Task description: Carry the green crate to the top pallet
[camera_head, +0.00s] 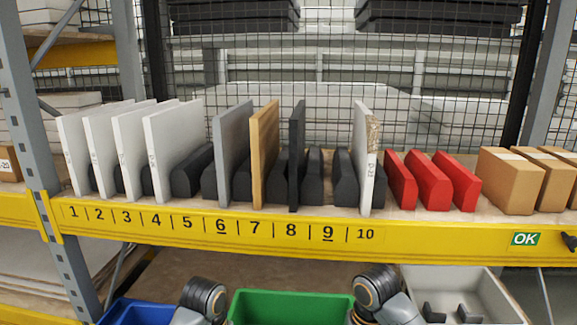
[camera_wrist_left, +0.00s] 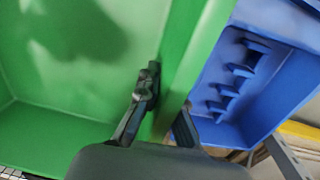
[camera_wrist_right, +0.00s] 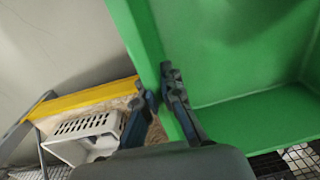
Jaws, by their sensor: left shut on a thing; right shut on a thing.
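The green crate (camera_head: 290,306) shows at the bottom middle of the head view, between my two arms, and it looks empty. In the left wrist view, my left gripper (camera_wrist_left: 165,100) is shut on one side wall of the crate (camera_wrist_left: 60,130), one finger inside and one outside. In the right wrist view, my right gripper (camera_wrist_right: 158,88) is shut on the opposite wall of the crate (camera_wrist_right: 240,115) in the same way. The head view hides both sets of fingers below its edge. I cannot make out the top pallet.
A rack with a yellow beam (camera_head: 300,235) numbered 1 to 10 stands ahead, holding upright panels, black and red blocks and cardboard boxes (camera_head: 508,182). A blue crate (camera_head: 140,312) is left of the green crate and a pale grey bin (camera_head: 470,290) is right.

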